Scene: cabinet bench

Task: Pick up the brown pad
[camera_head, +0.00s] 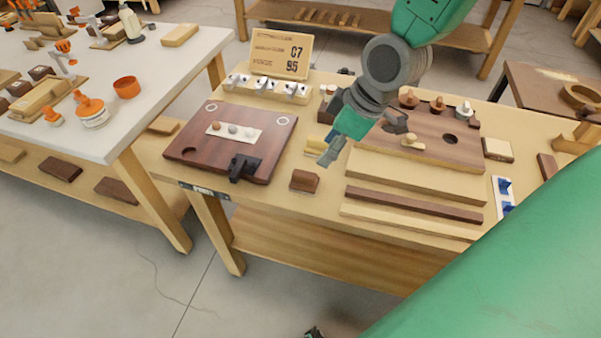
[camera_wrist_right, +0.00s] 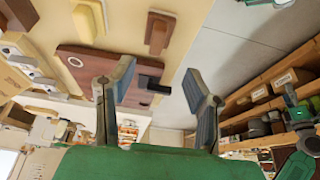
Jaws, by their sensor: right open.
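The brown pad (camera_head: 305,181) is a small dark brown block near the table's front edge, right of the reddish-brown board. In the right wrist view it shows as a brown block with a lighter base (camera_wrist_right: 158,33), above and between my fingers in the picture. My right gripper (camera_head: 364,140) is open and empty, above the table, up and to the right of the pad and apart from it. Both its fingers (camera_wrist_right: 158,92) show in the wrist view. A small dark part at the bottom edge (camera_head: 313,333) may be my left gripper; its jaws cannot be made out.
The reddish-brown board (camera_head: 195,165) with a black handle (camera_head: 243,168) lies left of the pad. A yellow block (camera_head: 316,146) sits just behind it. Long wooden strips (camera_head: 415,203) lie to the right. A pegged board (camera_head: 465,155) stands behind the strips.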

